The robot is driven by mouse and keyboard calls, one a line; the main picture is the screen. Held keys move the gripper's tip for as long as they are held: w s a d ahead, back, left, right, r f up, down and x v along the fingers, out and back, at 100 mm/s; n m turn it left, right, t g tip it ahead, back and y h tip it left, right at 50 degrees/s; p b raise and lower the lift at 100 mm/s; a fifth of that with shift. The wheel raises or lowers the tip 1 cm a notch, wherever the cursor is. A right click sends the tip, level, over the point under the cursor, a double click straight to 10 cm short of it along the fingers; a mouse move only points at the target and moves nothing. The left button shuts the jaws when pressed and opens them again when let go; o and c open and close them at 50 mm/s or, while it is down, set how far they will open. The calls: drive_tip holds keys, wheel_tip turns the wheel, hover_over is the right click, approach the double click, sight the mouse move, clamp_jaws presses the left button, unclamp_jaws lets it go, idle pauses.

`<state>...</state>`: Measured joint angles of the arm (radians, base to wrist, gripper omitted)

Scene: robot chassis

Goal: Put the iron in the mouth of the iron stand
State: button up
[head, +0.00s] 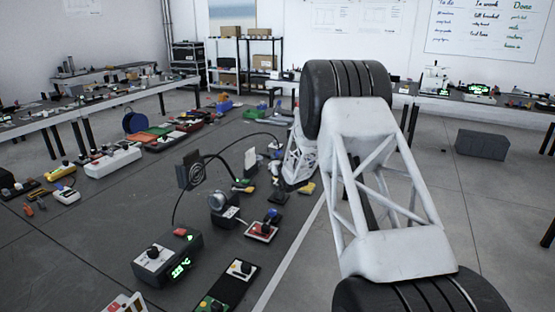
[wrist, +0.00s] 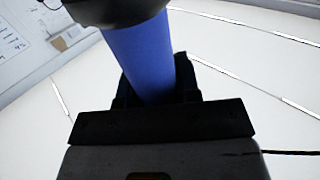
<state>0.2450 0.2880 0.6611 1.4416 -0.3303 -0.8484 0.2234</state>
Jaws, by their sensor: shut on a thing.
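The iron (wrist: 145,55) shows its blue handle in the wrist view, with a black part at the top edge. My gripper (wrist: 157,82) is shut on this handle, its dark jaws on either side. The iron's tip is out of sight. In the head view I cannot make out the gripper or the iron clearly near my white arm. What looks like the iron stand (head: 217,203), with a round silvery mouth on a dark base, stands on the dark bench left of my arm. Its mouth looks empty, and the iron is apart from it.
A grey station box (head: 168,258) with a green display stands in front, its dark cable rising behind a square black spiral-faced plate (head: 190,170). A small red-and-white box (head: 262,231) sits right of the stand. Trays and tools crowd the bench's far end.

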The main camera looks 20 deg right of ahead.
drive_tip(key=shift+f, duration=1.5)
drive_tip(key=o, duration=0.9)
drive_tip(key=shift+o, duration=0.2)
drive_tip(key=shift+s, duration=0.1)
drive_tip(key=s, duration=0.7)
drive_tip(key=shift+s, duration=0.3)
idle(0.5)
wheel_tip(320, 180, up, 10)
idle(1.2)
idle(0.3)
